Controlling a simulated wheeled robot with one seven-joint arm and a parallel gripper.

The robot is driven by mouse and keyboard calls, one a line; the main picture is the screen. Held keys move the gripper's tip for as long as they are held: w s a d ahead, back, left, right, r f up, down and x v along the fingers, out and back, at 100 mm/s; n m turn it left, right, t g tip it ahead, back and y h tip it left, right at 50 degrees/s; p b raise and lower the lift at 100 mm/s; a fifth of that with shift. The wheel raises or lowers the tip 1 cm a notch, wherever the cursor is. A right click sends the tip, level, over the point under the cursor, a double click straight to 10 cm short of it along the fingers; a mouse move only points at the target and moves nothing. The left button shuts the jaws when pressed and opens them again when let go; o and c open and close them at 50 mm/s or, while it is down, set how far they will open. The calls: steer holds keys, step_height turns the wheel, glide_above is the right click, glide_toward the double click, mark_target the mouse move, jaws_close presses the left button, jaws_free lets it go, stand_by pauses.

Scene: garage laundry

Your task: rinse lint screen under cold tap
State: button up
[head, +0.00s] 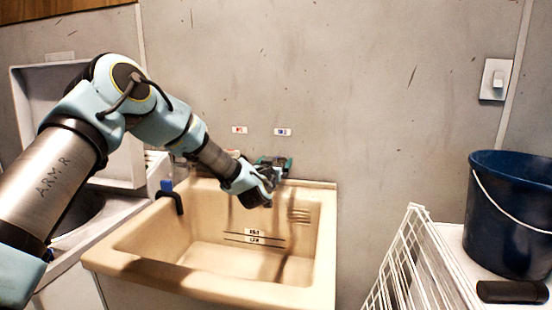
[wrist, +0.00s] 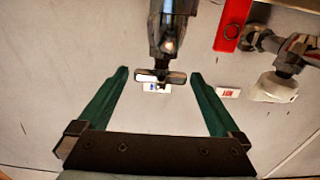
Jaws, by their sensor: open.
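In the wrist view, my gripper (wrist: 158,72) is open, its two green fingers on either side of the small bar handle of the cold tap (wrist: 174,77). The handle appears between the fingertips; I cannot tell whether they touch it. A blue-marked label (wrist: 151,87) shows behind it, and in the head view the blue label (head: 283,132) is on the wall. In the head view, my gripper (head: 274,163) is at the back of the beige sink (head: 210,279), and my arm hides much of the taps. I cannot make out a lint screen.
In the wrist view, the hot tap (wrist: 285,68) and a red tag (wrist: 232,22) are at right, by a HOT label (wrist: 228,93). A blue-and-black item (head: 168,189) is on the sink's left rim. A white wire rack (head: 411,262) and blue bucket (head: 505,225) stand right.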

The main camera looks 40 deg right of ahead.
steer(key=shift+w+d, duration=0.2)
steer(key=shift+d, duration=0.15)
steer(key=c, duration=1.2)
steer(key=shift+o, duration=0.2)
steer(key=shift+s+d+f+n+t+y+b, duration=0.1)
steer(key=shift+s+d+n+t+y+b, duration=0.1)
steer(key=shift+n+t+y+b, duration=0.6)
steer(key=n+t+y, duration=0.2)
steer(key=shift+t+b, duration=0.3)
steer(key=shift+b, duration=0.05)
steer(key=shift+n+t+y, duration=0.8)
steer(key=shift+n+y, duration=0.1)
steer(key=shift+y, duration=0.3)
